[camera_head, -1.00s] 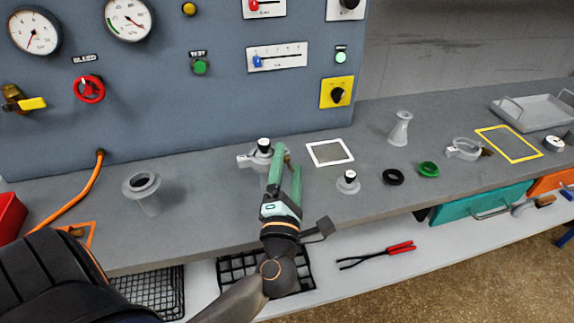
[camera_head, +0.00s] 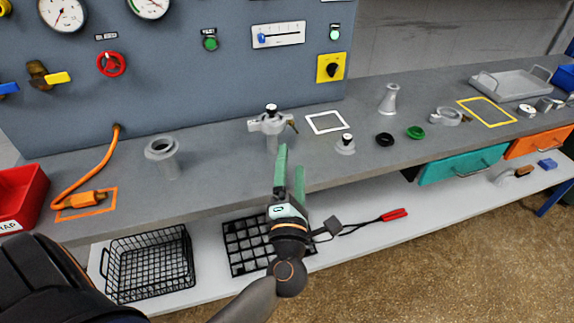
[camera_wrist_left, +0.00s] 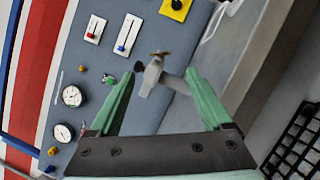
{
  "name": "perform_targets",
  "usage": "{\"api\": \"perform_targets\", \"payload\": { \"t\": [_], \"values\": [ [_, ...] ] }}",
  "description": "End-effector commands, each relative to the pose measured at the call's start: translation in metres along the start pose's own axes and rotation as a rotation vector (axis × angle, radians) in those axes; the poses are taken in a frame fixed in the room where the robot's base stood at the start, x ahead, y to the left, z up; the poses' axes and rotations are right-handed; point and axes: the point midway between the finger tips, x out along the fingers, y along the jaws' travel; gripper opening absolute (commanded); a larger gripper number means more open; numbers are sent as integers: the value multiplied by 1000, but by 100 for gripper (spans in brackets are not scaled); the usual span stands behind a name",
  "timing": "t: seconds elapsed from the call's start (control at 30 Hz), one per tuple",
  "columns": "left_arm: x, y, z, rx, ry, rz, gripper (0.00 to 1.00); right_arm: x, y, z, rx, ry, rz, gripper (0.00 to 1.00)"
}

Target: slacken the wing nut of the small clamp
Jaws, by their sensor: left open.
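A small grey clamp (camera_head: 268,124) sits around the top of an upright pipe stub on the bench, with a black-topped fitting above it. Its brass wing nut (camera_head: 293,125) sticks out on the right side. In the left wrist view the wing nut (camera_wrist_left: 160,54) and the clamp (camera_wrist_left: 150,76) show ahead, between the fingers in the picture. My left gripper (camera_head: 290,160) has green fingers, is open and empty, and is in front of the clamp, apart from it. My right gripper is not in view.
A second grey clamp (camera_head: 446,117) lies on the bench at right. A flanged pipe (camera_head: 164,158) stands left. A black-topped fitting (camera_head: 345,145), a black ring (camera_head: 384,139) and a green ring (camera_head: 415,132) are right of my gripper. The panel (camera_head: 200,85) rises behind.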

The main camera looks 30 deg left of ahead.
Motion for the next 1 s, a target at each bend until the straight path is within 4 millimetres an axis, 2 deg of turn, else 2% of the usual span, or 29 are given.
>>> {"api": "perform_targets", "payload": {
  "t": [0.53,0.67,0.77,0.83,0.93,1.0],
  "values": [
    [0,-3,3,-1,0,1,82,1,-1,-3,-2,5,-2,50],
    [-2,-4,5,29,-23,5,68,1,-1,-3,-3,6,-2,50],
    [-10,-6,14,142,-113,18,57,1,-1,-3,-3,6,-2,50],
    [-21,-13,26,280,-220,26,49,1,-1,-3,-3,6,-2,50],
    [-48,-37,43,539,-418,17,38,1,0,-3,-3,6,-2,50],
    [-71,-62,48,734,-562,-6,30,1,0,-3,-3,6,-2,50]
  ]
}}
